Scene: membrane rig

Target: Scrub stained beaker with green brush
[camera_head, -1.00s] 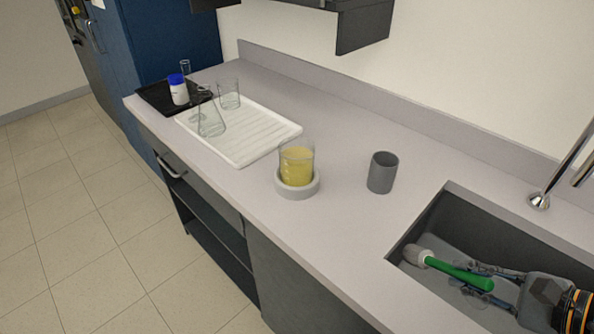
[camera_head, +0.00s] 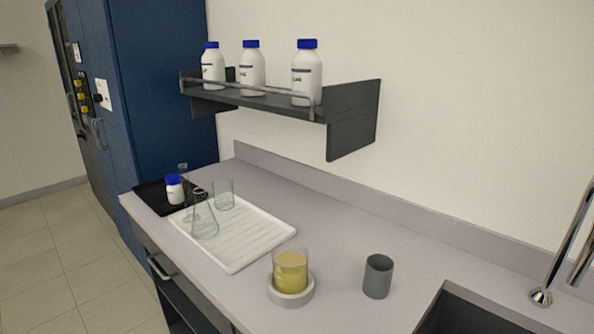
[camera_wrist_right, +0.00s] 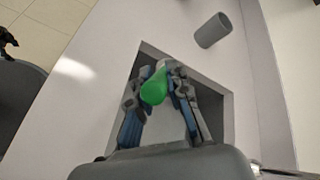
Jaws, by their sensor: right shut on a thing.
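The stained beaker (camera_head: 290,270) is clear glass with a yellow lower part. It stands upright in a round light-grey holder (camera_head: 291,296) on the counter. The green brush (camera_wrist_right: 154,87) shows in the right wrist view, its green handle end towards the camera. My right gripper (camera_wrist_right: 161,76) is shut on the brush handle, over the sink. The brush's head is mostly hidden behind the handle and fingers. In the head view neither gripper nor the brush shows now.
A grey cup (camera_head: 378,277) stands right of the beaker. The sink (camera_head: 470,314) and tap (camera_head: 541,296) are at the right. A white drying rack (camera_head: 245,245) with glassware and a black tray (camera_head: 150,196) with a bottle stand left. A shelf (camera_head: 352,125) with bottles hangs above.

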